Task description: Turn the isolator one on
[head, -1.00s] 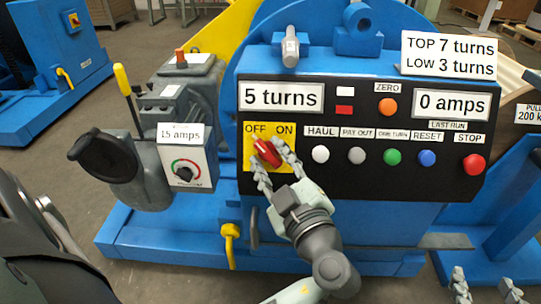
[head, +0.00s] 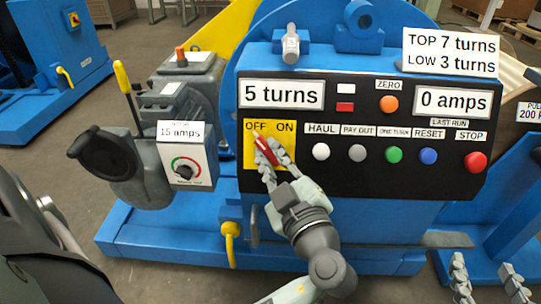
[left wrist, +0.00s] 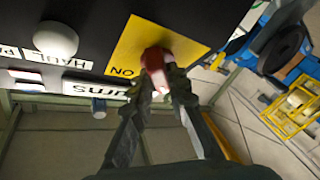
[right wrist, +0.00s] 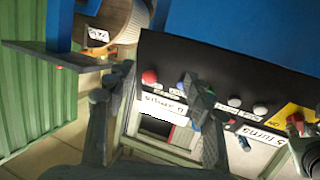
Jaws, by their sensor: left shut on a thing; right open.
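The isolator is a red handle (head: 265,151) on a yellow plate (head: 248,158) marked OFF and ON, at the left end of the black panel (head: 330,185). The handle leans with its upper end toward OFF. My left gripper (head: 272,166) is shut on the handle's lower part, reaching up from below. The left wrist view shows both fingers at the red handle (left wrist: 157,62); its lower end is partly hidden between them. My right gripper (head: 485,270) is open and empty at the lower right, below and apart from the panel.
Right of the isolator are several buttons, including a white HAUL button (head: 321,152) and a red STOP button (head: 475,162). A grey box with a dial (head: 184,172) and a yellow lever (head: 128,95) stand to the left. A small yellow handle (head: 230,235) hangs below.

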